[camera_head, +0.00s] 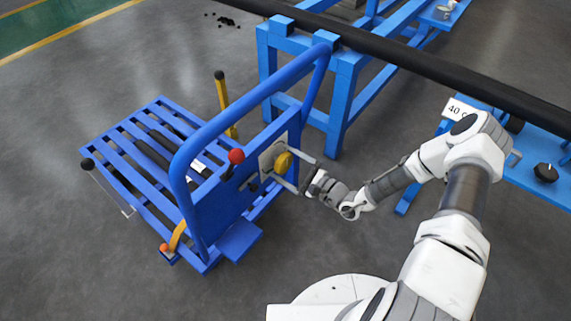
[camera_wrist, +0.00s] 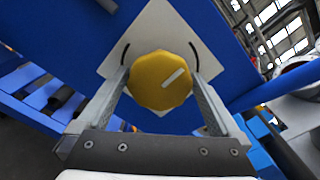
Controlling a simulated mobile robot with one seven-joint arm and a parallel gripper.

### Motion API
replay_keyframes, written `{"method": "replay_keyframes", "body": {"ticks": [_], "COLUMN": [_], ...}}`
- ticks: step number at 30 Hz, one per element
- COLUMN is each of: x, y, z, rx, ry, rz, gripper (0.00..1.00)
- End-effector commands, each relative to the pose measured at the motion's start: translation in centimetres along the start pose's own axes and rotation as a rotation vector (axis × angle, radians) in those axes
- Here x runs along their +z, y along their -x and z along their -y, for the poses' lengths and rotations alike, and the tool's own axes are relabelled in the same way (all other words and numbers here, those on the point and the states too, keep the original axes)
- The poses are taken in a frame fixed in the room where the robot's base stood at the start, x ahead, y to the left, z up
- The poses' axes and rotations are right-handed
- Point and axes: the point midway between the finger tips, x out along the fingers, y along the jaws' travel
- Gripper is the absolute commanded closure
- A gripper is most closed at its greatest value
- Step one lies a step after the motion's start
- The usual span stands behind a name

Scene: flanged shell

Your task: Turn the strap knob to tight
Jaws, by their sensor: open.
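The strap knob (camera_wrist: 158,82) is yellow and many-sided, with a pale line on its face pointing to the upper right in the wrist view. It sits on a light square plate (camera_wrist: 158,32) with dark curved marks on either side. In the head view the yellow knob (camera_head: 284,162) is on the cart's blue upright panel. My gripper (camera_wrist: 160,88) is open, with one finger on each side of the knob. I cannot tell whether the fingers touch it. In the head view my gripper (camera_head: 293,169) reaches the panel from the right.
The blue slatted cart (camera_head: 122,150) has a tall tube handle (camera_head: 245,100) beside my gripper. A red-ball lever (camera_head: 236,157) stands left of the knob. A blue frame (camera_head: 345,85) carries a long black pipe (camera_head: 430,67) behind. A blue bench (camera_head: 525,175) is at right. Floor in front is clear.

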Motion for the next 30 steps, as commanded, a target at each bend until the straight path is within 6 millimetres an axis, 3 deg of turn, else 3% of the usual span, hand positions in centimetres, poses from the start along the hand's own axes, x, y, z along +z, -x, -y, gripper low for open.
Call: {"method": "replay_keyframes", "body": {"ticks": [3, 14, 23, 30], "x": [-0.01, -0.02, 0.03, 0.14], "y": [0.02, 0.06, 0.08, 0.1], "z": [0.0, 0.0, 0.08, 0.12], "rx": [0.0, 0.0, 0.0, 0.0], "ry": [0.0, 0.0, -0.039, -0.177], "rz": [0.0, 0.0, -0.001, -0.001], "gripper": [0.04, 0.68, 0.68, 0.68]}}
